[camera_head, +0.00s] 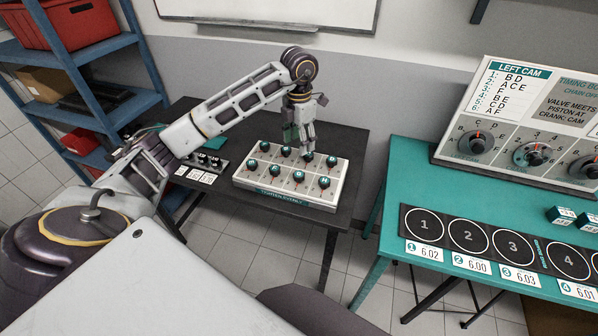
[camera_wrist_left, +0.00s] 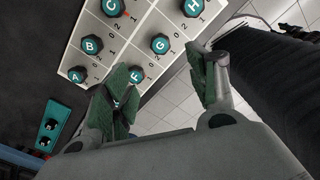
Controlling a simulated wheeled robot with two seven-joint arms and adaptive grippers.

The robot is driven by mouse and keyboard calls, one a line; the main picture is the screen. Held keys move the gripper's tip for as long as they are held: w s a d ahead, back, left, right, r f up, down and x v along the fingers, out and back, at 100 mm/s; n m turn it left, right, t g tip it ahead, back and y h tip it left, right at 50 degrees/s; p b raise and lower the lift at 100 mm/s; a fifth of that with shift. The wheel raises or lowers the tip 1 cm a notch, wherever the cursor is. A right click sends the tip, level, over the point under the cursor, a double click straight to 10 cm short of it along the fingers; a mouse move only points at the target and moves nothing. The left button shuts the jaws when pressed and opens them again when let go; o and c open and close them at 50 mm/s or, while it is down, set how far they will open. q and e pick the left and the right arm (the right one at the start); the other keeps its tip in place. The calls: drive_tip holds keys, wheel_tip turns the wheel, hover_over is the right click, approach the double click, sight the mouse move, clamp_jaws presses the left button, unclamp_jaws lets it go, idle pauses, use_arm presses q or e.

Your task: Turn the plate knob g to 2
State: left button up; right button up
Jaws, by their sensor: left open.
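A pale plate (camera_head: 240,179) with two rows of dark teal-topped knobs lies on the dark table. The wrist view shows one end of this plate (camera_wrist_left: 122,34), with knob A (camera_wrist_left: 77,75), knob B (camera_wrist_left: 91,44) and knob C (camera_wrist_left: 112,6) in one row. Printed digits stand around the knobs. The letters in the head view are small, and I cannot tell for certain which knob is G. My left gripper (camera_head: 305,140) is above the back row, pointing down. Its green-padded fingers (camera_wrist_left: 168,92) are apart and empty. My right gripper is out of view.
A small black tray (camera_head: 208,162) with dark knobs and white labels lies left of the plate. A teal table (camera_head: 396,207) with numbered circles and a dial board (camera_head: 520,115) stands to the right. Blue shelving (camera_head: 65,62) is at the left. A floor gap separates the tables.

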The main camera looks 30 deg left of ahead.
sight(299, 174)
use_arm(q)
wheel_tip(299, 174, down, 12)
drive_tip(key=shift+r+p, duration=0.25)
drive_tip(key=shift+p, duration=0.7)
drive_tip(key=shift+f, duration=1.05)
drive_tip(key=c, duration=1)
drive_tip(key=shift+c, duration=0.2)
